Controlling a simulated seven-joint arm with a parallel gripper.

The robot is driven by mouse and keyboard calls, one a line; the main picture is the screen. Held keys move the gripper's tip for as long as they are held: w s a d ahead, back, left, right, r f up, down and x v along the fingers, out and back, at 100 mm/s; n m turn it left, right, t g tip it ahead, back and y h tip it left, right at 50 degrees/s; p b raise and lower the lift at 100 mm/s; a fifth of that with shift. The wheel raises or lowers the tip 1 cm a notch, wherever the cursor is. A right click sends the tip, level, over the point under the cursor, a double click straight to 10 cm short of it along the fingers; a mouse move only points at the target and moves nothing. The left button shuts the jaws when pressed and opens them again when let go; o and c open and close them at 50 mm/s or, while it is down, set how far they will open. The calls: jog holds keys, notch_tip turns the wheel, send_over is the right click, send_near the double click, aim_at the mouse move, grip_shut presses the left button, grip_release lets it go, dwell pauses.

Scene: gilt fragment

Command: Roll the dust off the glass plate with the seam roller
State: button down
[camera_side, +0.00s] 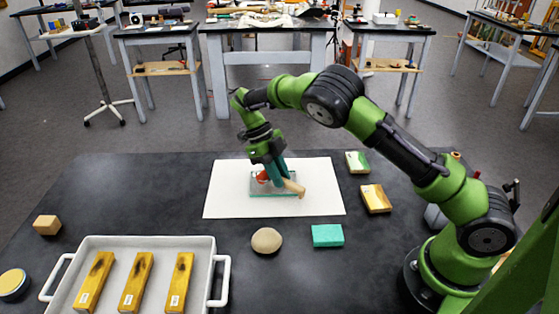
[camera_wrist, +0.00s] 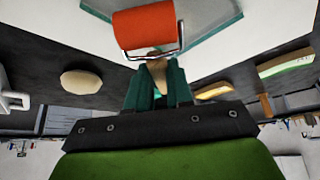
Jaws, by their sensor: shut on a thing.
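My gripper (camera_side: 277,170) is shut on the wooden handle of the seam roller, low over the glass plate. The roller has a red-orange cylinder, seen in the wrist view (camera_wrist: 144,29), in a wire frame; its tan handle (camera_side: 293,187) sticks out to the right of the fingers in the side view. The glass plate (camera_side: 288,193) is a pale green-tinted pane lying flat on a white sheet (camera_side: 225,200). The roller is over the plate, but I cannot tell whether it touches. Dust on the glass is too small to make out.
A white tray (camera_side: 223,270) with several yellow blocks stands at front left. A round tan stone (camera_side: 267,240) and a teal block (camera_side: 328,235) lie in front of the sheet. Two small boxes (camera_side: 357,162) (camera_side: 376,198) lie right of it. A wooden cube (camera_side: 47,225) sits far left.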

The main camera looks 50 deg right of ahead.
jog(key=shift+s+d+f, duration=0.2)
jog(key=shift+f, duration=0.45)
jog(key=shift+s+d+f, duration=0.1)
jog(key=shift+s+d, duration=0.1)
jog(key=shift+d, duration=0.05)
jog(key=shift+s+d, duration=2.15)
jog(key=shift+s, duration=0.05)
jog(key=shift+w+a, duration=2.45)
jog(key=shift+w, duration=0.05)
jog(key=shift+w+a, duration=0.15)
jog(key=shift+r, duration=4.3)
jog(key=shift+a, duration=0.1)
